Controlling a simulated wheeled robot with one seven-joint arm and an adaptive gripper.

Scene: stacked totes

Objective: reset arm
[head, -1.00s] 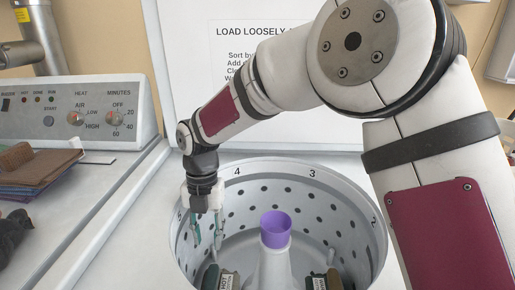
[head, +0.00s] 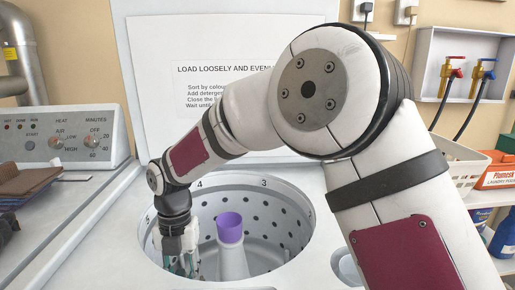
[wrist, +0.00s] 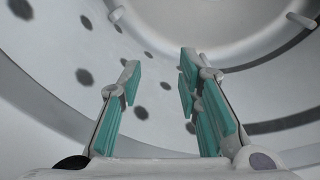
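My gripper (head: 181,250) hangs down inside the left part of a round washer tub (head: 296,207). In the wrist view my gripper (wrist: 158,72) shows two teal-padded fingers set well apart, with nothing between them. Behind the fingers is the tub's pale perforated wall (wrist: 60,55). The arm reaches from the lower right of the head view, bends high at the elbow, and slopes down left into the tub. The fingertips are only partly clear in the head view.
A purple-topped white agitator (head: 230,228) stands right of my gripper. The raised lid carries a printed sign (head: 200,95). A control panel (head: 65,140) and folded cloths (head: 25,180) are at left. Taps (head: 453,70) and a white basket (head: 455,170) are at right.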

